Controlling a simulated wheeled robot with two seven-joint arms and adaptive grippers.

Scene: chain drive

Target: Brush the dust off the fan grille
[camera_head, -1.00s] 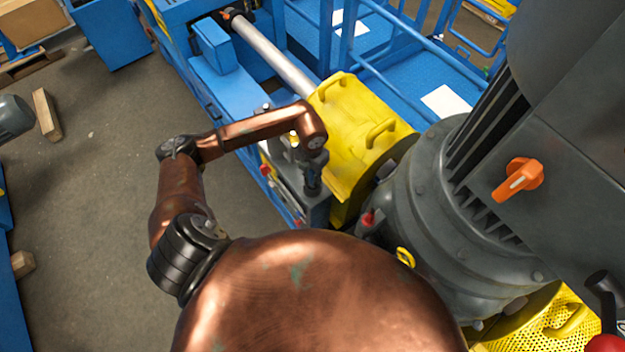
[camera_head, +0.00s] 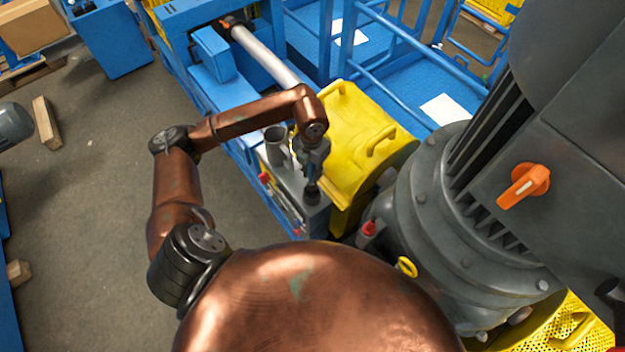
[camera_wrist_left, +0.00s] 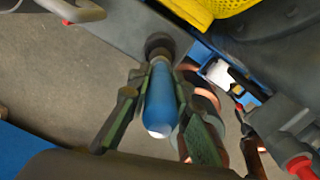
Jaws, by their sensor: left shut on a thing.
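My left gripper (camera_head: 313,172) is over the grey ledge beside the yellow guard. It is shut on a brush, whose blue handle (camera_wrist_left: 162,100) is between the two fingers in the left wrist view. The brush's dark round end (camera_head: 312,192) points down in the head view; I cannot tell whether it touches the ledge. I cannot pick out the fan grille for certain. Dust is not visible. My right gripper is not in view.
A grey cup (camera_head: 276,138) stands on the ledge, left of the gripper. The yellow guard (camera_head: 350,130) and the big grey motor (camera_head: 430,215) stand close on the right. A red-capped part (camera_head: 370,228) sticks up near the motor. Open floor (camera_head: 90,190) lies left.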

